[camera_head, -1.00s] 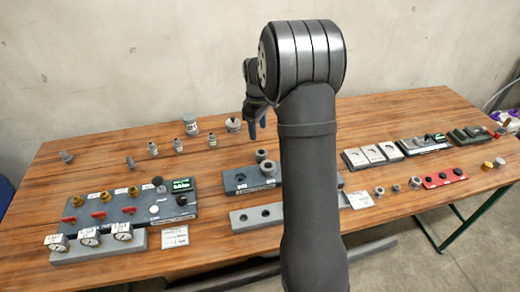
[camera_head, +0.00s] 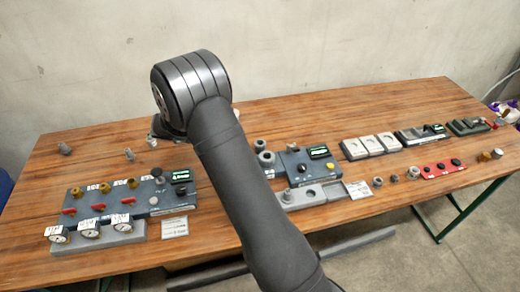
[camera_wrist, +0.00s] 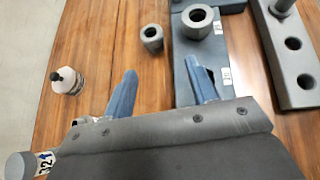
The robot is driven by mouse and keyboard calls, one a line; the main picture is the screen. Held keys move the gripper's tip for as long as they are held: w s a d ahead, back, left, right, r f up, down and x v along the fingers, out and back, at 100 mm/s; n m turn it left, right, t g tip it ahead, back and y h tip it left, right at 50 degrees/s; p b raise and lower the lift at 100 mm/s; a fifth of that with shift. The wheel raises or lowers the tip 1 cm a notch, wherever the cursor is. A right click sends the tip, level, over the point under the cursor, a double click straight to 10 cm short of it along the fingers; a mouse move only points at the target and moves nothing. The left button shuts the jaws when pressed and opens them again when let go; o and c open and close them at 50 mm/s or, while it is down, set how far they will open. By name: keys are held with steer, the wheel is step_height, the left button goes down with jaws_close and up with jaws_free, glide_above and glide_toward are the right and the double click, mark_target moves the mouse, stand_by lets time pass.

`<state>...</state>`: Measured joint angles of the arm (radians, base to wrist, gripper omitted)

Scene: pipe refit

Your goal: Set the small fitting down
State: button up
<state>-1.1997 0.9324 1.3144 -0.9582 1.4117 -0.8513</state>
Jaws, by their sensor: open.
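My gripper (camera_wrist: 158,66) is open and empty in the wrist view, its two blue fingers apart above the wood table. In the head view my arm hides most of it. I cannot tell which piece is the small fitting. A fitting (camera_wrist: 282,6) stands in the grey holed block (camera_wrist: 272,52), beyond two empty holes; it also shows in the head view (camera_head: 286,195). One thick grey ring (camera_wrist: 152,38) stands on the wood beyond the fingers. Another ring (camera_wrist: 198,20) sits on the edge of the dark panel (camera_wrist: 205,63).
A pale jar with a dark top (camera_wrist: 67,82) stands left of the fingers, and a labelled grey cylinder (camera_wrist: 20,165) is partly cut off. In the head view, a valve panel with gauges (camera_head: 120,196) lies left. Pale plates (camera_head: 370,147) and a red panel (camera_head: 441,168) lie right.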

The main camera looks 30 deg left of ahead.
steer(key=t, duration=0.1)
glide_toward(263, 144)
steer(key=shift+w+d+f+n, duration=0.2)
steer(key=shift+w+d+f, duration=0.1)
steer(key=shift+w+d, duration=0.25)
steer(key=shift+w+d+f+n, duration=0.2)
steer(key=shift+w+d+f, duration=0.05)
steer(key=shift+w+d, duration=0.25)
steer(key=shift+a+x, duration=0.15)
steer(key=shift+x, duration=1.2)
steer(key=shift+a+x, duration=0.1)
steer(key=shift+x, duration=1.3)
steer(key=shift+f, duration=0.15)
steer(key=c, duration=0.8)
steer(key=shift+c, duration=0.2)
